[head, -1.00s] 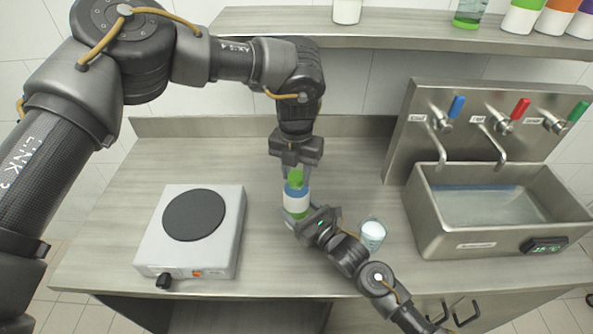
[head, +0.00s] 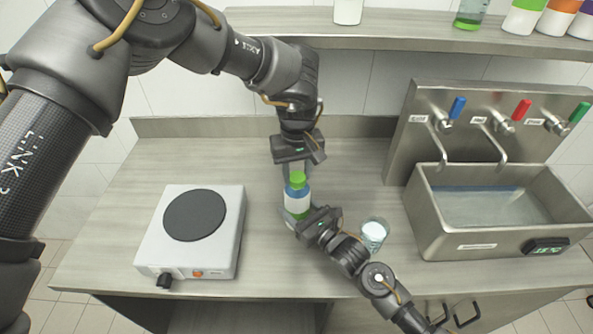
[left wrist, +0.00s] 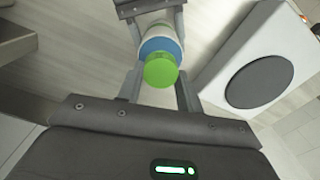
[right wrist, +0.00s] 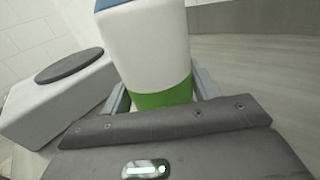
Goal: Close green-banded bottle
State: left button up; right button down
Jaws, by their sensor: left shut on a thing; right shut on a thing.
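The green-banded bottle (head: 296,203) stands upright on the counter, with a white body and a blue shoulder. Its green band shows low down in the right wrist view (right wrist: 163,98). The green cap (head: 297,180) sits on top of the bottle; it also shows in the left wrist view (left wrist: 160,70). My left gripper (head: 298,172) comes from above and is shut on the cap, a finger on each side. My right gripper (head: 302,220) comes from the front right and is shut on the bottle's lower body around the green band. Its fingertips are partly hidden behind the bottle.
A hot plate (head: 195,215) stands to the left. A glass (head: 374,234) stands close to the right of my right gripper. A steel sink (head: 497,235) with taps is at the right. A shelf (head: 400,28) with bottles runs along the back.

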pick_arm(q)
jog(key=shift+m, duration=0.5)
jog(key=o, duration=1)
jog(key=shift+c, duration=0.2)
jog(key=shift+r, duration=2.3)
jog(key=shift+c, duration=0.2)
